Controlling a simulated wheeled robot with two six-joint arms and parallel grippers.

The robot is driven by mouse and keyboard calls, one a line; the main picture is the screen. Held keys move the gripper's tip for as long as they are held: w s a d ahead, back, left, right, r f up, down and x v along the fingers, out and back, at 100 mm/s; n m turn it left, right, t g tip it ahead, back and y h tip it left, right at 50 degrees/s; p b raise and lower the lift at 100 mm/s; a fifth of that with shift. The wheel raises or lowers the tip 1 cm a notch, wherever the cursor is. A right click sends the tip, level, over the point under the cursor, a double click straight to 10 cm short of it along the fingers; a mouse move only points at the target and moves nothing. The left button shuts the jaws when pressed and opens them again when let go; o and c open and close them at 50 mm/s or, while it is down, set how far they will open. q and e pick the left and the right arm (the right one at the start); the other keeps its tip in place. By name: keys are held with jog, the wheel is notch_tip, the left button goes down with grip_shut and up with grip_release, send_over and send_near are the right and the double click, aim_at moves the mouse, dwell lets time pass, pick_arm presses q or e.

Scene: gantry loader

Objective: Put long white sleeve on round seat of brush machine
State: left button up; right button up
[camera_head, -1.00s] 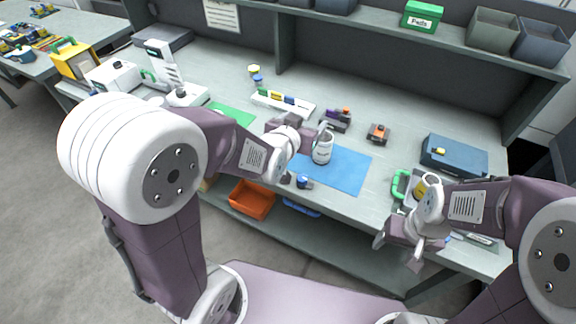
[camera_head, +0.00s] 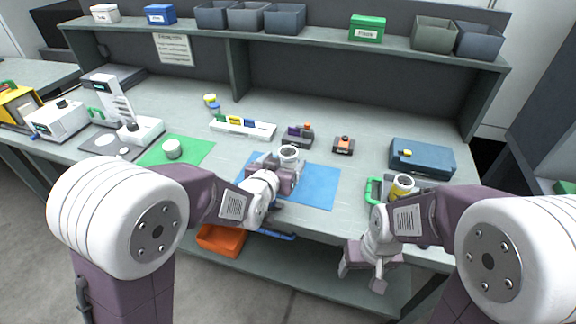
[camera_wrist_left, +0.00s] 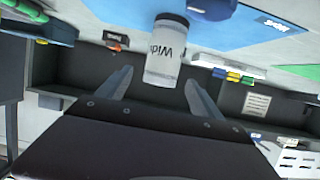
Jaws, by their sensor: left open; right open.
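A white cylindrical sleeve (camera_head: 289,153) stands at the blue mat (camera_head: 318,187), its lower part hidden by my left gripper (camera_head: 283,178). In the left wrist view the sleeve (camera_wrist_left: 165,52) has dark lettering that seems to begin "Wid" and lies between the two open fingers (camera_wrist_left: 160,80), with gaps on both sides. A shorter round white piece (camera_head: 172,149) is on the green mat (camera_head: 192,150). White machines stand at the left, one with a tall upright (camera_head: 113,98); I cannot tell which is the brush machine. My right gripper (camera_head: 362,280) is open and empty at the table's front edge.
A white rack with coloured pieces (camera_head: 243,127) and small blocks (camera_head: 298,135) stand behind the blue mat. An orange bin (camera_head: 221,240) is below the front edge.

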aim_at(288, 154)
pick_arm(q)
jog(key=x, duration=0.4)
jog(key=shift+w, duration=0.45)
jog(key=shift+s+r, duration=0.1)
jog(key=c, duration=0.4)
grip_shut()
jog(key=shift+r, duration=0.1)
